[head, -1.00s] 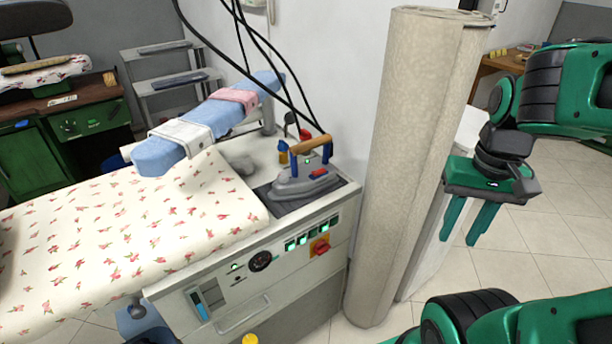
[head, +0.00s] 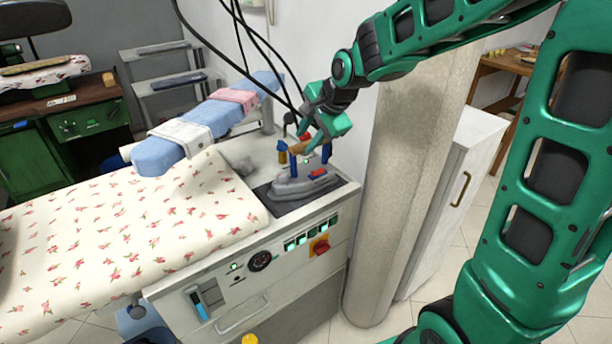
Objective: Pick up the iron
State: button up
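The grey iron (head: 303,183) rests flat on a dark pad (head: 262,199) at the right end of the ironing station. It has a red part on top, blue uprights and a tan wooden handle, which my gripper partly hides. My green gripper (head: 304,137) is at the handle, reaching in from the upper right, with its fingers pointing down. I cannot tell whether the fingers touch the handle, or whether they are open or shut on it.
A floral-covered ironing surface (head: 130,225) lies left of the iron, with a blue padded sleeve board (head: 195,128) behind. Black cables (head: 245,50) hang just behind my gripper. A tall beige column (head: 412,190) and a white cabinet (head: 462,190) stand to the right.

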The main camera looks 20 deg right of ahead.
aim_at(299, 167)
jog(key=shift+d+x, duration=0.15)
jog(key=shift+x, duration=2.15)
jog(key=shift+d+x, duration=0.2)
jog(key=shift+x, duration=2.1)
jog(key=shift+f, duration=0.1)
grip_shut()
jog(key=shift+w, duration=0.1)
jog(key=shift+w+r, duration=0.1)
jog(key=shift+r, duration=0.2)
